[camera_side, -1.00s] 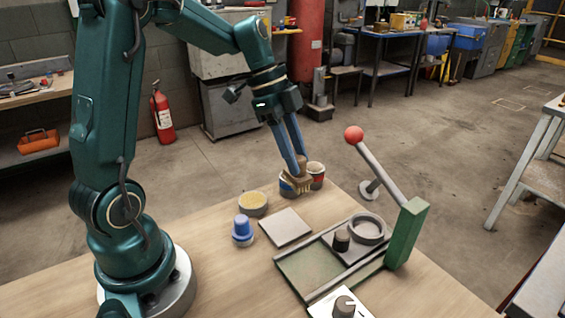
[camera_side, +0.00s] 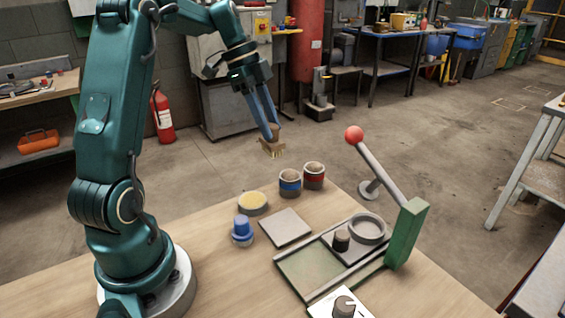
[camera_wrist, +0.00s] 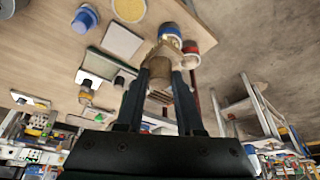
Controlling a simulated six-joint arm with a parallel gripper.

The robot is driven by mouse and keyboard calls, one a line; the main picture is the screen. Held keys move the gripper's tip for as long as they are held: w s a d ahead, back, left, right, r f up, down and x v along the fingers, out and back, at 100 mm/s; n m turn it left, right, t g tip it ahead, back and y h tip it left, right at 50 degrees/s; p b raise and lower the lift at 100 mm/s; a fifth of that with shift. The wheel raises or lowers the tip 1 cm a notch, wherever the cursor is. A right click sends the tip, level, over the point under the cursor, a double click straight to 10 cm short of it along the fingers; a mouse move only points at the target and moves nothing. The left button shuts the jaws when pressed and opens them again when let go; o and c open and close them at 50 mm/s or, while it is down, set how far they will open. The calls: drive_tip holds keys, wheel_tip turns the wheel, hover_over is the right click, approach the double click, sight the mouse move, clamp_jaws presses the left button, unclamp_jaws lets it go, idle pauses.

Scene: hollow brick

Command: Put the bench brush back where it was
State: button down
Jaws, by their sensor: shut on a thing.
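The bench brush (camera_side: 272,149), a tan wooden block with pale bristles below, is held in the air above the far edge of the table. My gripper (camera_side: 273,133) is shut on it. In the wrist view the brush (camera_wrist: 160,95) shows between and beyond the fingers, partly hidden by them. Below it stand a blue-banded cup (camera_side: 289,184) and, just right of that, a red-banded cup (camera_side: 314,177). The brush is clear of both. A flat grey square pad (camera_side: 286,228) lies on the table nearer the middle.
A round dish with yellow contents (camera_side: 252,203) and a blue-topped object (camera_side: 242,231) stand left of the pad. A green press (camera_side: 405,235) with a red-knobbed lever (camera_side: 354,134) stands on the right.

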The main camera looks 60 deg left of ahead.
drive_tip(key=shift+w+d+f, duration=1.1)
drive_tip(key=shift+d+f, duration=0.4)
drive_tip(key=shift+f, duration=0.35)
drive_tip(key=shift+w+d+f, duration=1.1)
drive_tip(key=shift+d+f, duration=0.45)
drive_tip(key=shift+f, duration=0.3)
drive_tip(key=shift+w+d+f, duration=1.1)
drive_tip(key=shift+d+f, duration=0.4)
drive_tip(key=shift+f, duration=0.35)
drive_tip(key=shift+f, duration=0.1)
drive_tip(key=c, duration=0.5)
unclamp_jaws()
drive_tip(key=shift+c, duration=0.2)
